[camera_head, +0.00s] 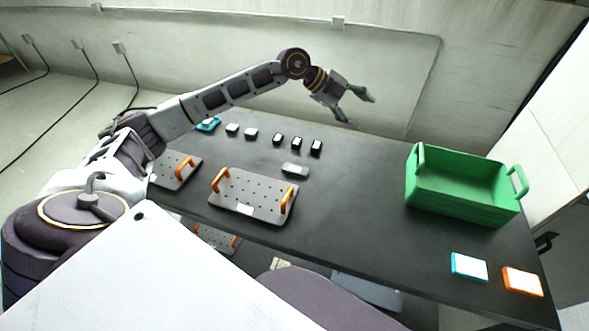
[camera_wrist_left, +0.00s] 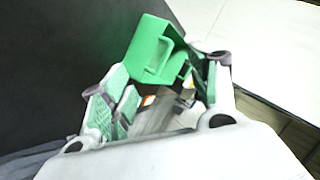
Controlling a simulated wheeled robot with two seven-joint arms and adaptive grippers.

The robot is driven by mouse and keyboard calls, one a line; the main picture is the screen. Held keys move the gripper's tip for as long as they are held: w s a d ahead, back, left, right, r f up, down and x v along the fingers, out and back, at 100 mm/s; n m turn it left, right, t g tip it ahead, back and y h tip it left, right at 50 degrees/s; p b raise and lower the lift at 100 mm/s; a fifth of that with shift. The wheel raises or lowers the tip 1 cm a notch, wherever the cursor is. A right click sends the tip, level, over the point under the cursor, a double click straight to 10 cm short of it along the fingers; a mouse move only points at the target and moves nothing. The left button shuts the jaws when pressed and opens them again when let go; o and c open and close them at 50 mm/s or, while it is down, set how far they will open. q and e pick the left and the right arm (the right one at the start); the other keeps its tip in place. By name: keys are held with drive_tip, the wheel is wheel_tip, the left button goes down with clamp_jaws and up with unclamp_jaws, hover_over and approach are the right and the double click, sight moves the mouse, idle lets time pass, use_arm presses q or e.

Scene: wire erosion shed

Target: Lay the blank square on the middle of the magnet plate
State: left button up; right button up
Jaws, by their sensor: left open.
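A plate with two orange handles and a grid of dark holes (camera_head: 228,191) lies on the dark table, a white label on its front edge; it looks like the magnet plate. A small flat grey block (camera_head: 295,170), probably the blank, lies apart from it on the table, just behind its right end and slightly turned. My left gripper (camera_head: 360,110) is open with nothing visible between its green-padded fingers. It is raised beyond the table's back edge, right of the block. Its fingers also show spread in the left wrist view (camera_wrist_left: 165,98). My right gripper is not in view.
A similar plate (camera_head: 168,178) lies to the left. Pale blocks (camera_head: 251,133), dark blocks (camera_head: 297,143) and a teal item (camera_head: 208,124) line the back. A green bin (camera_head: 455,207) stands right, with blue (camera_head: 469,266) and orange (camera_head: 522,281) boxes in front. The table's middle is clear.

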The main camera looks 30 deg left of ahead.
use_arm(q)
drive_tip(key=s+a+f+n+g+y, duration=0.3)
drive_tip(key=s+a+f+y, duration=0.1)
drive_tip(key=a, duration=0.3)
drive_tip(key=s+a+f+n+g+y, duration=0.3)
drive_tip(key=s+a+f+n+y, duration=0.1)
drive_tip(key=a, duration=0.4)
drive_tip(key=shift+s+a+f+y, duration=0.2)
drive_tip(key=shift+s+f+y, duration=0.4)
drive_tip(key=shift+s, duration=0.25)
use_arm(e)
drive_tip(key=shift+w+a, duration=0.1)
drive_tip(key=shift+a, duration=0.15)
use_arm(q)
drive_tip(key=shift+f, duration=0.15)
hover_over(293, 167)
wheel_tip(293, 167, down, 7)
drive_tip(key=shift+f+p, duration=0.15)
drive_tip(key=shift+p, duration=0.15)
drive_tip(key=shift+f, duration=0.55)
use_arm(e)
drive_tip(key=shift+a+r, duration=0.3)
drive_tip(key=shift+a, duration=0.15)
use_arm(q)
drive_tip(key=shift+f, duration=0.1)
